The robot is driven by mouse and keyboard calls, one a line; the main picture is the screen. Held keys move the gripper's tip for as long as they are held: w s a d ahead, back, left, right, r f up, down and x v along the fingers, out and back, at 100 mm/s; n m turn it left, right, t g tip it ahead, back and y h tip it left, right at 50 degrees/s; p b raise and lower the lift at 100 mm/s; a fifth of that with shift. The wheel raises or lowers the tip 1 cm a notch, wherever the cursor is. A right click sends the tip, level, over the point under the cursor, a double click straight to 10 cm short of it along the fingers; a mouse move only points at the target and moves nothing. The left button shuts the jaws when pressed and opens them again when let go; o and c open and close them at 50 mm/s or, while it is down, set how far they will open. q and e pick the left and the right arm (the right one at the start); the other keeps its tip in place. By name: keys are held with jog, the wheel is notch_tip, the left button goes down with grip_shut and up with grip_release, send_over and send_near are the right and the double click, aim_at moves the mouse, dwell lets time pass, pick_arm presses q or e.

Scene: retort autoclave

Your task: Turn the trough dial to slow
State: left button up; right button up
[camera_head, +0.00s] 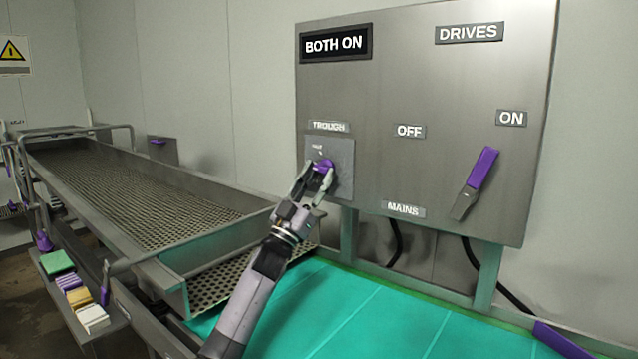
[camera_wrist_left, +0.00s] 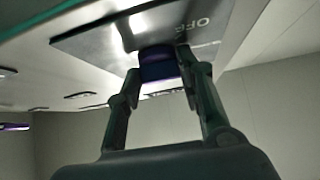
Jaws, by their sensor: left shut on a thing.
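The trough dial (camera_head: 324,165) is a small purple knob on a square grey plate (camera_head: 344,168) under the TROUGH label (camera_head: 329,126). My left gripper (camera_head: 318,178) is shut on the dial, with a finger on each side of it. In the left wrist view, the dial (camera_wrist_left: 158,66) sits between the fingertips, and "OFF" can be read on its plate (camera_wrist_left: 110,37). In the head view the plate's small marks are too small to read surely, and the gripper hides part of the dial. My right gripper is not in view.
The control panel (camera_head: 400,60) also has a BOTH ON display (camera_head: 336,43) and a purple-handled mains lever (camera_head: 475,182), tilted towards ON. A perforated trough (camera_head: 140,190) runs to the left. A green belt (camera_head: 340,310) lies below the panel. Coloured blocks (camera_head: 75,290) sit on a low shelf.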

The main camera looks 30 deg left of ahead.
pick_arm(q)
jog(key=shift+f+m+h, duration=0.15)
jog(key=shift+m+h, duration=0.15)
jog(key=shift+h, duration=0.1)
jog(key=o, duration=1.2)
jog(key=shift+c, duration=0.2)
jog(key=shift+s, duration=0.15)
jog(key=v, duration=1.1)
jog(key=shift+s, duration=0.4)
jog(key=shift+f, duration=0.15)
